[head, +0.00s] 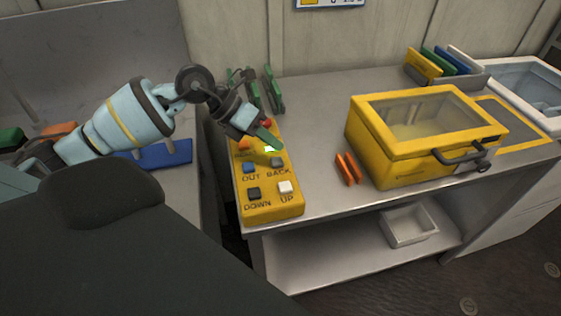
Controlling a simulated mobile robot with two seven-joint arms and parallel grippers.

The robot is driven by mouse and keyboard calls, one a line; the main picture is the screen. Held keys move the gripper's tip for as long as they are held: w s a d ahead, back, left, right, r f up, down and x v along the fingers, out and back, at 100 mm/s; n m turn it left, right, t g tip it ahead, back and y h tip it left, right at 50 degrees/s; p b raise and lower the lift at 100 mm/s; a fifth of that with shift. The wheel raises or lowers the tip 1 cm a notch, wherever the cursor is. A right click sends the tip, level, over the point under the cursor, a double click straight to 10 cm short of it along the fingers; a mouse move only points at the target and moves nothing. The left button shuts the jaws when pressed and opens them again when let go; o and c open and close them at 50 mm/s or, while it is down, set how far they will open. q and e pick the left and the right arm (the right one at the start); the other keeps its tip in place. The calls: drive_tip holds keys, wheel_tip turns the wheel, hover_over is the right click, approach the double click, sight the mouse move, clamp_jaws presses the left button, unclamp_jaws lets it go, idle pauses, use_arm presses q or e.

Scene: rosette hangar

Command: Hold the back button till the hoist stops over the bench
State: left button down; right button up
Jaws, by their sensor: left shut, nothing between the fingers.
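A yellow control box (272,210) lies on the near left end of the metal bench (330,110). Its grey BACK button (277,161) sits above the BACK label, right of the blue OUT button (249,167). A dark DOWN button (254,193) and a white UP button (285,187) are below. My left gripper (266,138) is shut and empty over the upper part of the box, just above the BACK button. I cannot tell whether it touches the box. A bright green-white spot shows by its fingertips. The hoist and my right gripper are not in view.
A yellow case with a clear lid (425,125) stands right of the control box, with orange plates (349,169) between them. Green upright pieces (274,90) stand behind the gripper. A white tray (408,225) is on the lower shelf.

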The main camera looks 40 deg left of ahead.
sight(277, 162)
use_arm(q)
drive_tip(key=shift+f+b, duration=0.35)
drive_tip(key=shift+f, duration=0.7)
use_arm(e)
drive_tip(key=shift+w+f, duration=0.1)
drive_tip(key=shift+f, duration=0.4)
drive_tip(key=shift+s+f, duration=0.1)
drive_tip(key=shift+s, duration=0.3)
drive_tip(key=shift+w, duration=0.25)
use_arm(q)
drive_tip(key=shift+f, duration=0.1)
drive_tip(key=shift+f, duration=0.3)
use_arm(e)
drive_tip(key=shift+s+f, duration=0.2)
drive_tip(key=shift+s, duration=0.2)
